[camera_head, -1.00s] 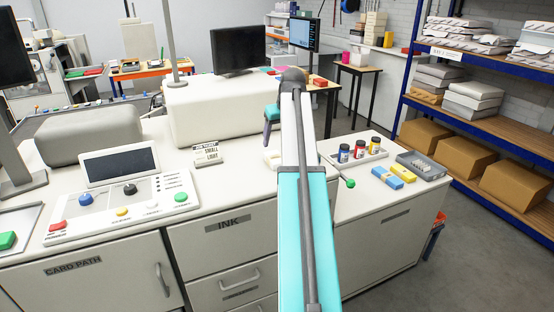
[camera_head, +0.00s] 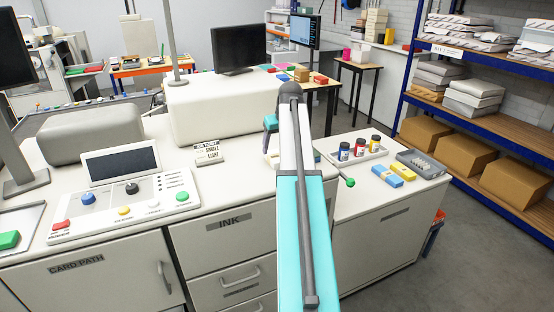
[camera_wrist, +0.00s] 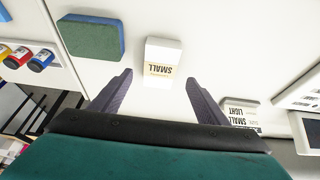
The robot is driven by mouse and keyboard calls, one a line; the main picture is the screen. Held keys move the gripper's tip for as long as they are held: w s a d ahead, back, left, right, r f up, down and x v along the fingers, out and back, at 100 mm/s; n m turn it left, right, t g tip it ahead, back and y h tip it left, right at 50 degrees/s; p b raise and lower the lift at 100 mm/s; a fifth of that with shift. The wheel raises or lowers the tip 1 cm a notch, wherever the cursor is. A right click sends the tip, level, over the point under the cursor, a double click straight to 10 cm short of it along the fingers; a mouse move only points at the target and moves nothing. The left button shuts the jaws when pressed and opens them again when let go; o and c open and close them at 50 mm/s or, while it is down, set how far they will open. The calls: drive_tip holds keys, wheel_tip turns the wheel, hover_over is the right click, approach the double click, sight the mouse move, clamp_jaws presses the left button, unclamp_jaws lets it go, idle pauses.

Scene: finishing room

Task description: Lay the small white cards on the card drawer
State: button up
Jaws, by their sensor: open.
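The small white cards (camera_wrist: 163,55) form a stack or block labelled SMALL in the wrist view, on the pale counter. My gripper (camera_wrist: 159,75) is open and empty, one finger to each side of the near part of the cards. I cannot tell how high the fingertips are above the counter. In the head view my gripper (camera_head: 268,138) is mostly hidden behind my arm. I cannot pick out the card drawer; a cabinet front labelled CARD PATH (camera_head: 110,280) shows at the lower left.
A green pad (camera_wrist: 90,37) lies left of the cards. A job ticket (camera_head: 208,153) reading SMALL LIGHT stands on the counter. Ink jars (camera_head: 359,147), blue and yellow boxes (camera_head: 393,174) and a grey tray (camera_head: 421,165) stand right of my arm. A control panel (camera_head: 125,200) is left.

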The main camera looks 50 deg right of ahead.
sight(276, 156)
drive_tip(key=shift+p+x, duration=0.9)
drive_tip(key=shift+x, duration=0.35)
drive_tip(key=shift+p+x, duration=0.3)
drive_tip(key=shift+x, duration=0.75)
drive_tip(key=shift+s+f, duration=0.1)
drive_tip(key=shift+s, duration=0.05)
drive_tip(key=shift+f, duration=0.25)
drive_tip(key=c, duration=1.3)
drive_tip(key=shift+r, duration=0.15)
